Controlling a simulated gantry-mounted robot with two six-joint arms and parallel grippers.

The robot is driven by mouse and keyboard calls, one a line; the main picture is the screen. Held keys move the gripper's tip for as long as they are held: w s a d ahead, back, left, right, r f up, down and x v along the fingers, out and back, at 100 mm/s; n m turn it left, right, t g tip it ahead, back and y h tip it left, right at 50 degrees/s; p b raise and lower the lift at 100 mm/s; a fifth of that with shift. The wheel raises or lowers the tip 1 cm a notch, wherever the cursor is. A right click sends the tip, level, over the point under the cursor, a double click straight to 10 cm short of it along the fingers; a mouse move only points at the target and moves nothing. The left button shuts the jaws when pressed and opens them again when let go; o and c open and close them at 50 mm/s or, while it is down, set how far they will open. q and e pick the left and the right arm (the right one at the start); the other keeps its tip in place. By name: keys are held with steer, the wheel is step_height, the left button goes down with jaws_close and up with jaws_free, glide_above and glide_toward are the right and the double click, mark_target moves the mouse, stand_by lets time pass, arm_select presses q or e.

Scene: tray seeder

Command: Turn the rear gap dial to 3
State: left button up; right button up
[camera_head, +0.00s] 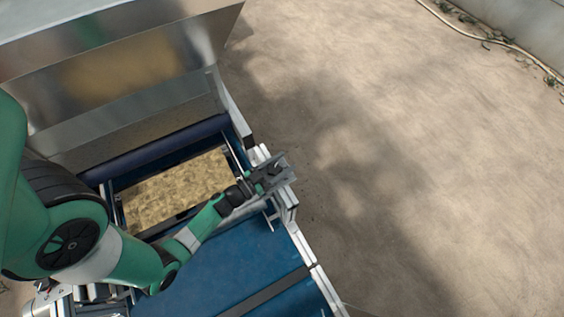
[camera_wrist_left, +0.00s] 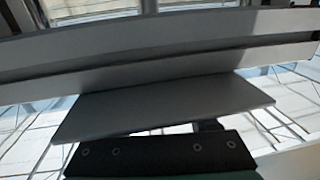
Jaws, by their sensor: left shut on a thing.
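My left gripper (camera_head: 277,170) is at the right side rail of the seeder, beside the framed bed of brown material. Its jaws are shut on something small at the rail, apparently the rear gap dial. The dial itself is hidden behind the gripper, so its number and pointer cannot be read. In the left wrist view, the grey plates of the gripper (camera_wrist_left: 165,105) fill the middle and cover whatever lies between them. My right gripper is not in view.
A shiny metal hopper (camera_head: 130,65) rises at the upper left, above a dark blue roller (camera_head: 160,146). A blue belt (camera_head: 220,268) lies in front. The aluminium side rail (camera_head: 302,243) runs towards the bottom. Bare sandy ground (camera_head: 430,160) is open on the right.

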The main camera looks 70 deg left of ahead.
arm_select(q)
steer(key=shift+r+m+h+p, duration=0.25)
steer(key=shift+m+h+p, duration=0.45)
steer(key=shift+h+p, duration=0.45)
steer(key=shift+w+d+f+m+t+h+p, duration=0.1)
steer(key=shift+d+m+t+h+p, duration=0.1)
steer(key=shift+m+h, duration=0.25)
steer(key=shift+d+m+t+h+p, duration=0.15)
steer(key=shift+m+h, duration=0.1)
steer(key=shift+h, duration=0.35)
steer(key=m+h, duration=0.1)
steer(key=h, duration=0.1)
steer(key=m+h, duration=0.1)
steer(key=shift+d+f+h, duration=0.2)
steer(key=shift+h, duration=0.2)
steer(key=shift+d+m+g+h+b, duration=0.2)
steer(key=shift+m+g+h+b, duration=0.2)
steer(key=shift+m+h, duration=0.4)
steer(key=shift+d+m+g+h+b, duration=0.2)
steer(key=shift+m+g+h+b, duration=0.3)
steer(key=shift+h, duration=0.5)
steer(key=o, duration=1.4)
steer(key=shift+c, duration=0.2)
steer(key=shift+s, duration=0.25)
